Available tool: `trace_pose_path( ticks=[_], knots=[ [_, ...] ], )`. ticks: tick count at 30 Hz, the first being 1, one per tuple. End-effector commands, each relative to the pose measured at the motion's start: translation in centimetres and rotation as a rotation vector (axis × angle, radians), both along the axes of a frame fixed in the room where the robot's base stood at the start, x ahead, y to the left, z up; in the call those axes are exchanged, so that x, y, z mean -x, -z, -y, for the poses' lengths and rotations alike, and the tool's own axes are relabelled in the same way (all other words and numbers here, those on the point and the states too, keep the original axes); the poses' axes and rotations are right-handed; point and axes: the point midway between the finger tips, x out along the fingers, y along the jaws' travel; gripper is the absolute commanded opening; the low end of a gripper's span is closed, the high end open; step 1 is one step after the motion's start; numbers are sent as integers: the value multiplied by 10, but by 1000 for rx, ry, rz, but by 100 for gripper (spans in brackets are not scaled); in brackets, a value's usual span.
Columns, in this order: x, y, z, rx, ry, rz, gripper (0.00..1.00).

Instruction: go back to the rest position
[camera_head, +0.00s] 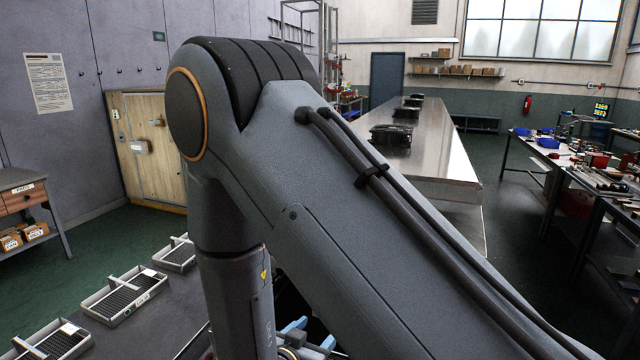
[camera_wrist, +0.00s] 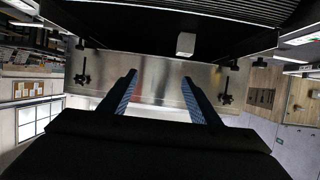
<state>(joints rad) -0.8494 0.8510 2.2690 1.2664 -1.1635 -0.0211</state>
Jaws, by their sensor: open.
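My gripper (camera_wrist: 160,95) shows in the wrist view as two blue-grey fingers standing wide apart, with nothing between them. In the head view my bent arm fills the middle and hides much of what is behind it. Small light-blue parts low in the head view, by the arm's lower end, may be my fingers, but the arm covers most of that area. The wrist view appears upside down; a bare metal surface (camera_wrist: 150,72) lies beyond the fingers. A small white block (camera_wrist: 186,44) shows against a dark ridged body (camera_wrist: 150,28) at the top.
Trays with dark slats (camera_head: 125,296) lie on a dark surface at left. A long metal table (camera_head: 436,150) with several dark items stands behind my arm. A wooden cabinet (camera_head: 146,160) stands at the left wall. Cluttered benches (camera_head: 590,165) line the right; green floor lies between.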

Motion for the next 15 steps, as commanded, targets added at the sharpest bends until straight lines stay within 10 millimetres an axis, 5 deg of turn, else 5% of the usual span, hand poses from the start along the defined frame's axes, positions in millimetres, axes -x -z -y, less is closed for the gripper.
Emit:
trace_pose_path(
  ticks=[15],
  knots=[
    [-33, 17, 6, -184, -102, -214, 57]
  ],
)
